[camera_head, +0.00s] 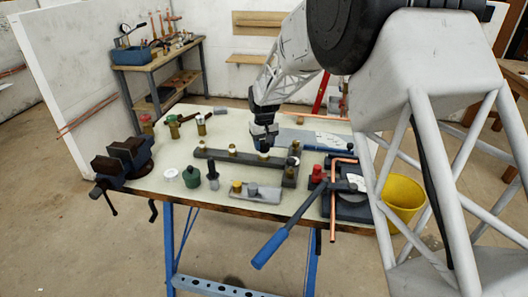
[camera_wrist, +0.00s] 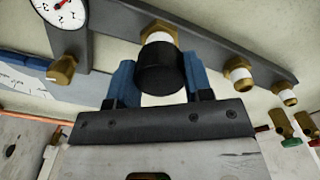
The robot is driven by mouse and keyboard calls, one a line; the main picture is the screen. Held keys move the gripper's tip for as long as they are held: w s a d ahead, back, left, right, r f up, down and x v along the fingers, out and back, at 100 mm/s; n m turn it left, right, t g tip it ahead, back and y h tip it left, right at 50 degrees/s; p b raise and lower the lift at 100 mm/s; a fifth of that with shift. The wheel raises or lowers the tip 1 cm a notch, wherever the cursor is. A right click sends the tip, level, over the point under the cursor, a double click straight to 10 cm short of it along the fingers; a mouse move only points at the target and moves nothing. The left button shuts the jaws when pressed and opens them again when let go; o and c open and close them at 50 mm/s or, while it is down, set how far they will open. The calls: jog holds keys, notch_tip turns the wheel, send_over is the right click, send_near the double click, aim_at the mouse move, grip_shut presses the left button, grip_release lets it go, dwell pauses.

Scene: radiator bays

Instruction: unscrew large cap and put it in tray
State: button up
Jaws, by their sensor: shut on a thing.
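A large black cap (camera_wrist: 160,68) sits between the blue fingers of my gripper (camera_wrist: 157,82) in the wrist view. My gripper is shut on it. The cap is in line with a brass fitting (camera_wrist: 158,32), and a white band shows between them; I cannot tell whether the threads still engage. In the head view my gripper (camera_head: 264,142) points down over the dark manifold bar (camera_head: 212,153), with the brass fitting just below it. A shallow grey tray (camera_head: 270,197) lies at the table's front, holding a brass-coloured piece (camera_head: 237,187) and a grey piece (camera_head: 252,190).
Other brass fittings (camera_wrist: 238,75) stand along the bar. A gauge (camera_wrist: 62,12) is at its end. A vise (camera_head: 124,160) is at the table's left edge. A green jar (camera_head: 191,177) stands left of the tray. A copper pipe and blue-handled bender (camera_head: 270,247) lie to its right.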

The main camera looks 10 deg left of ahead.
jog(key=shift+r, duration=1.6)
jog(key=shift+r, duration=0.1)
jog(key=shift+d, duration=0.1)
jog(key=w+d+r+m, duration=0.2)
jog(key=d+r, duration=0.1)
jog(key=d, duration=0.9)
jog(key=w+d+r+m, duration=0.2)
jog(key=w+d+r, duration=0.1)
jog(key=d, duration=0.9)
jog(key=w+d+r+m, duration=0.2)
jog(key=d+r, duration=0.1)
jog(key=d, duration=0.9)
jog(key=shift+w+d+r+m, duration=0.2)
jog(key=shift+w+m, duration=0.1)
jog(key=shift+w, duration=0.1)
jog(key=shift+a, duration=0.1)
